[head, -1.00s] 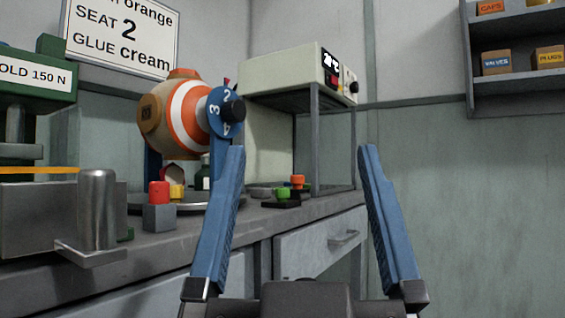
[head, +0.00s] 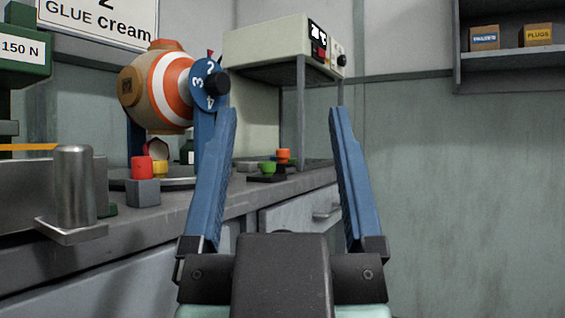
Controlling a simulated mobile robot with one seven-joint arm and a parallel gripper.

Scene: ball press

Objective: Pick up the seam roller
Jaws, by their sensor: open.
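I cannot make out a seam roller for certain in the head view. My gripper (head: 282,110) is open and empty, its two blue fingers pointing up and away in the middle of the picture. The fingers are in front of the bench, and the left one hides part of the bench top. A striped orange, cream and brown ball (head: 160,88) sits in a blue stand with a numbered blue dial (head: 208,84), left of the fingers.
A metal cylinder (head: 74,185) stands at the left. Red and yellow knobs, a grey block (head: 143,192) and small green and orange pieces (head: 283,156) are on the bench. A cream control box (head: 265,50) stands behind. A wall shelf (head: 510,75) holds boxes at the upper right.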

